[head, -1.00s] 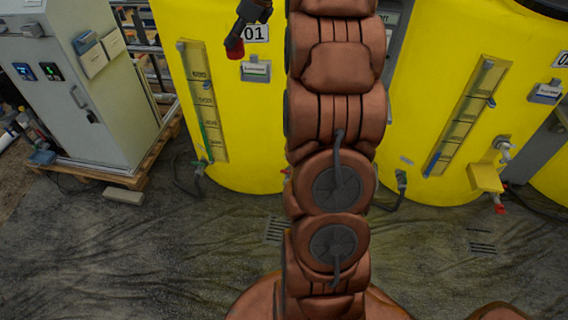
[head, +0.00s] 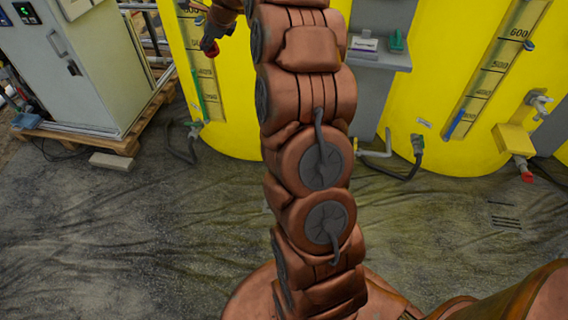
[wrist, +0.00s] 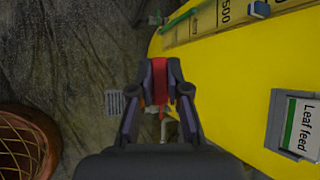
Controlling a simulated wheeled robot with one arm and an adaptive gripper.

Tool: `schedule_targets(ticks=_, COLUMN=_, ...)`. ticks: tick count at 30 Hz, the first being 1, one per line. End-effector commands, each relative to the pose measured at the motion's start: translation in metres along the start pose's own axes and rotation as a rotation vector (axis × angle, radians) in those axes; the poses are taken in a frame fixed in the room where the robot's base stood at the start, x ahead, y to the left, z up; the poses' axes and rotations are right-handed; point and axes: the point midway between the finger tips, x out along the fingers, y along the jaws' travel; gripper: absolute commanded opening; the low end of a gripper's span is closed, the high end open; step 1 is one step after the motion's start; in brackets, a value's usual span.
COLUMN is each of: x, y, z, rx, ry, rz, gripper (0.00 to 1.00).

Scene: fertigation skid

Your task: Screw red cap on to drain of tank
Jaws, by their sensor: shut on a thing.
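My gripper (head: 207,40) is shut on the red cap (head: 210,49) in front of the left yellow tank (head: 228,100). In the wrist view my gripper (wrist: 160,76) has the red cap (wrist: 160,82) between its two fingertips, clear of the yellow tank wall (wrist: 235,85). A grey pipe outlet (head: 374,153) sits low on the tank, right of my arm. On the right tank, a fitting under a yellow bracket (head: 514,140) has a red end (head: 526,172). My arm hides part of the tank fronts. I cannot tell which outlet is the bare drain.
A grey cabinet (head: 70,65) stands on a wooden pallet (head: 125,142) at the left, with a small block (head: 111,161) before it. A hose (head: 400,172) lies near the tank foot. A "Leaf feed" label holder (wrist: 295,125) projects from the tank. Open floor lies left.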

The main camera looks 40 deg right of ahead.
Motion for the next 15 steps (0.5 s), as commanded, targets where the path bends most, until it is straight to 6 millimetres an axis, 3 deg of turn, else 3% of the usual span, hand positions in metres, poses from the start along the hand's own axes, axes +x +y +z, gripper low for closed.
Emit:
schedule_targets(ticks=1, x=0.024, y=0.016, z=-0.003, rx=-0.020, ry=-0.005, rz=-0.006, gripper=0.00)
schedule_targets(ticks=3, x=0.041, y=0.026, z=0.001, rx=-0.048, ry=-0.013, rz=-0.027, gripper=0.00)
schedule_targets(ticks=15, x=0.127, y=0.106, z=0.037, rx=-0.234, ry=-0.076, rz=-0.129, gripper=0.00)
